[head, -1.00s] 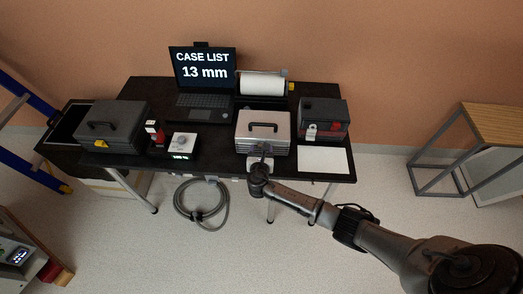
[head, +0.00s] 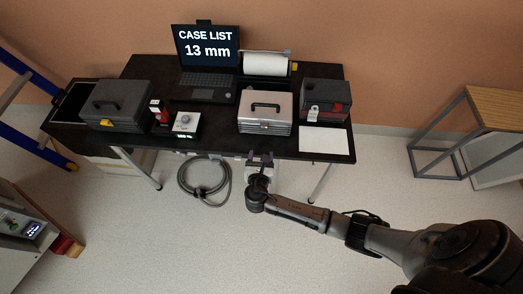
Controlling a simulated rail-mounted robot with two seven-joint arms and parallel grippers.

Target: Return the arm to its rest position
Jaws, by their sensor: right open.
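My right arm comes in from the lower right of the head view. Its gripper (head: 259,160) is open, with nothing between its fingers, at the front edge of the black table (head: 225,142). The gripper points toward the table, below the silver case (head: 265,112) and apart from it. The silver case is closed, with a dark handle on its lid. My left gripper is not in view.
A dark case (head: 116,103), a laptop (head: 207,62), a paper roll (head: 266,64), a dark red-marked box (head: 326,99) and a white sheet (head: 323,139) are on the table. A coiled hose (head: 204,184) hangs below its front edge. A stool-like frame (head: 465,125) stands right; the floor between is clear.

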